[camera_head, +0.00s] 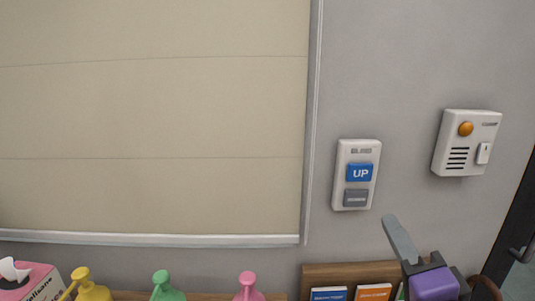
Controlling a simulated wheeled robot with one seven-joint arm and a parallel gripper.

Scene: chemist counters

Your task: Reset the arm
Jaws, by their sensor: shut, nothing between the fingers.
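My gripper (391,222) shows at the lower right, its grey finger end pointing up and left. It is shut with nothing held. It appears in front of the wall, below and right of a white switch panel (343,180). The panel has a blue UP button (360,172) and a grey button (356,198) below it. I cannot tell how far the fingertips are from the wall. The rest of my arm is mostly outside the view.
A beige blind (150,110) covers the left side. A white box with an orange button (466,129) hangs at right. Along the bottom stand a pink tissue box (40,286), yellow (92,290), green (168,288) and pink (248,288) bottles, and a wooden rack (340,273).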

